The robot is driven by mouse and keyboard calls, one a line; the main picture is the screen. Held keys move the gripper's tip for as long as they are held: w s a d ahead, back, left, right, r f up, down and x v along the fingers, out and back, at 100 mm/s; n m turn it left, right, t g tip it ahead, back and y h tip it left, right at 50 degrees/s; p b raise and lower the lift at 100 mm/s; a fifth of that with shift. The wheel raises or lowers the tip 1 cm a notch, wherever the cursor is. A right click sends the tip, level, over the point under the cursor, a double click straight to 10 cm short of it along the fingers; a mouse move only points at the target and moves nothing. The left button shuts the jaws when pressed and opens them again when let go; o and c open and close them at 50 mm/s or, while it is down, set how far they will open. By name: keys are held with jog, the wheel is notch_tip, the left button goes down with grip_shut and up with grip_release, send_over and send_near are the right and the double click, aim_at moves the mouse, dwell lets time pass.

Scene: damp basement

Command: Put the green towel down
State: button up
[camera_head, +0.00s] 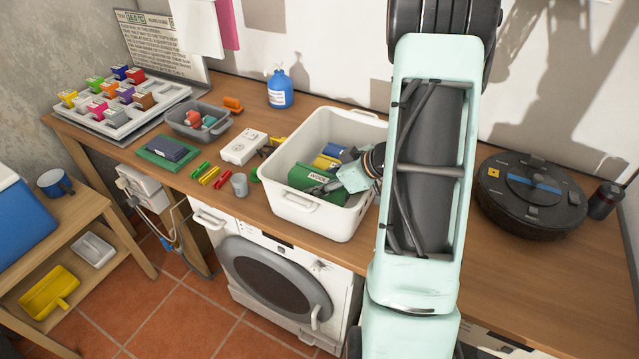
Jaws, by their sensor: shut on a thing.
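The green towel (303,178) shows as a dark green, box-like shape with a pale lettered label. It is inside the white basket (299,208) on the wooden counter, towards the left side. My gripper (325,187) reaches into the basket from the right, with its fingers at the towel's front right part. It is shut on the towel. My pale mint arm crosses in front of the basket's right side. I cannot tell whether the towel rests on the basket floor. Part of the towel is hidden by the gripper.
Yellow (325,162) and blue (336,149) items lie behind the towel in the basket. A white socket box (242,147), a grey cup (240,185) and a blue bottle (280,90) stand nearby. A dark robot vacuum (530,196) is at the right. A washing machine (230,240) stands below.

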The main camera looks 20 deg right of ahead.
jog(key=shift+f, duration=0.6)
jog(key=o, duration=1.2)
jog(key=shift+r, duration=0.1)
jog(key=shift+r, duration=0.25)
jog(key=p+v, duration=0.1)
jog(key=v, duration=1.1)
jog(key=shift+r, duration=0.3)
